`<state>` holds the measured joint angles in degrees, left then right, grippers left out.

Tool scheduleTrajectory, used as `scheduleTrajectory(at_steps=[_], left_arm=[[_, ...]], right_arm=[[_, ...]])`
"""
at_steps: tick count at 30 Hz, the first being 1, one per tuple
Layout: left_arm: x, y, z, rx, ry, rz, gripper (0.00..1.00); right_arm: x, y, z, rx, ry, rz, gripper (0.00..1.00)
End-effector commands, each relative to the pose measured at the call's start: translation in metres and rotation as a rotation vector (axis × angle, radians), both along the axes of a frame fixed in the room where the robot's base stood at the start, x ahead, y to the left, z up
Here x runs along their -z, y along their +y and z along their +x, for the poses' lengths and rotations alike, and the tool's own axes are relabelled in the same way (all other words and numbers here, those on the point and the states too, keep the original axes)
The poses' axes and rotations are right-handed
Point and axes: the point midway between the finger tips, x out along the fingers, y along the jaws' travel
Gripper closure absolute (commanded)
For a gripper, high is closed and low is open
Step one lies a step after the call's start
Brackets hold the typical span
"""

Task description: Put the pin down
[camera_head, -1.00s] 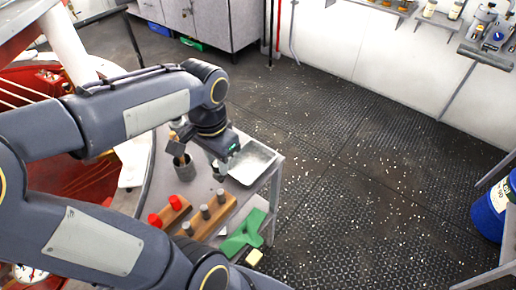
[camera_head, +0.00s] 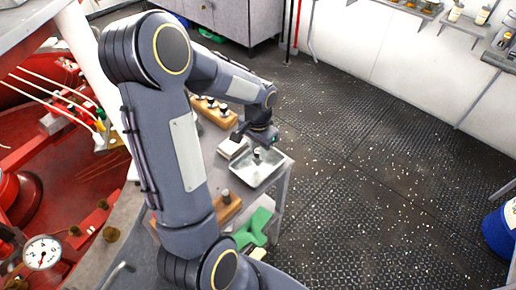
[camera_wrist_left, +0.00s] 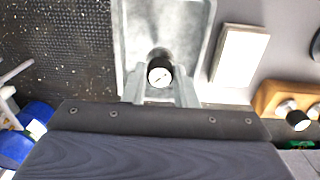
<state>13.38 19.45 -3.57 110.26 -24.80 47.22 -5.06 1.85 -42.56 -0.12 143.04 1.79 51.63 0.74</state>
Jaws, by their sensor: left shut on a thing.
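My left gripper (camera_head: 258,146) hangs over the shallow metal tray (camera_head: 285,176) on the bench. In the left wrist view, the left gripper (camera_wrist_left: 161,88) is shut on a pin (camera_wrist_left: 159,70) with a dark body and a pale round end. The pin also shows small in the head view (camera_head: 257,155), inside the tray's outline. I cannot tell whether it touches the tray floor. The tray also shows in the wrist view (camera_wrist_left: 133,40), behind the pin. My right gripper is not in view.
A wooden rack (camera_head: 214,111) with pins stands at the back of the bench. Another rack (camera_head: 222,214) is partly hidden by my arm. A pale block (camera_head: 232,148) lies left of the tray, and a green piece (camera_head: 256,224) is at the front.

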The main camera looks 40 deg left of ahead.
Motion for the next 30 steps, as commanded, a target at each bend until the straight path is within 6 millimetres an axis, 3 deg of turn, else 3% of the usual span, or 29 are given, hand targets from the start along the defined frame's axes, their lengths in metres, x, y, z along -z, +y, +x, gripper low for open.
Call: scheduleTrajectory(at_steps=[13,14,18,30], left_arm=[[0.0099,-0.0002,-0.0002,0.001,-0.001,0.0,0.98],[0.0089,-0.0002,-0.0003,0.0,-0.001,0.0,0.72],[0.0082,-0.0003,-0.0004,0.001,0.0,0.0,0.54],[0.0,0.0,0.0004,0.0,-0.004,0.001,0.53]], right_arm=[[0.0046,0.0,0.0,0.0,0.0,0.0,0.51],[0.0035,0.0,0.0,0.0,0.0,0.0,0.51],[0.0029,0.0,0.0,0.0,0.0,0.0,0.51],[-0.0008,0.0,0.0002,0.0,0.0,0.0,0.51]])
